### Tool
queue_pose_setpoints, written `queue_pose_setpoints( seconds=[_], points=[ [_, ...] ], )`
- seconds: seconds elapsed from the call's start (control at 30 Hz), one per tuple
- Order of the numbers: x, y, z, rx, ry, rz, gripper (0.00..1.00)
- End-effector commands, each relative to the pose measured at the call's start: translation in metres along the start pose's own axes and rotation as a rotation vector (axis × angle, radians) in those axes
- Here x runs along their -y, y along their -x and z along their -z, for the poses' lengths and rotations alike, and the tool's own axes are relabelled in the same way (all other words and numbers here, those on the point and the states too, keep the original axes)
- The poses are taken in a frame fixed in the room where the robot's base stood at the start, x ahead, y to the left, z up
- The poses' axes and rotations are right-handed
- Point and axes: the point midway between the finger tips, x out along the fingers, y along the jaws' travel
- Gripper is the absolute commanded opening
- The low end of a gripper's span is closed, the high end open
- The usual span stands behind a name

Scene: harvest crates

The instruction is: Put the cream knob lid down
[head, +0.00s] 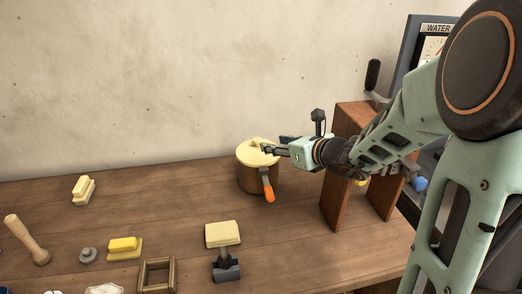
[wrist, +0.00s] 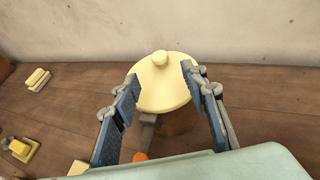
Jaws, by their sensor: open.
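The cream knob lid (head: 250,156) rests on top of a round brown pot (head: 258,182) near the middle of the table. My gripper (head: 268,149) is at the lid, reaching in from the right. In the wrist view its two blue-padded fingers (wrist: 160,76) are spread apart, either side of the lid's near and middle part, with nothing gripped between them. Whether a finger touches the lid, I cannot tell.
A grey tool with an orange tip (head: 268,190) is at the pot's front. A brown wooden stand (head: 340,170) is close on the right. Blocks (head: 222,234), a yellow brush-like piece (head: 124,246), a wooden pestle (head: 28,240) and a small frame (head: 157,274) lie left and in front.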

Motion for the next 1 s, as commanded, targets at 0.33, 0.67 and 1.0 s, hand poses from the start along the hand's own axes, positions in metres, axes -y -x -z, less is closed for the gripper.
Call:
queue_pose_setpoints(
  seconds=[0.33,0.67,1.0],
  points=[
    [0.0,-0.046,0.0,0.002,-0.005,0.0,0.4],
    [-0.001,-0.079,0.001,0.0,-0.003,-0.002,0.4],
    [0.0,-0.106,0.001,-0.001,-0.002,0.001,0.4]
  ],
)
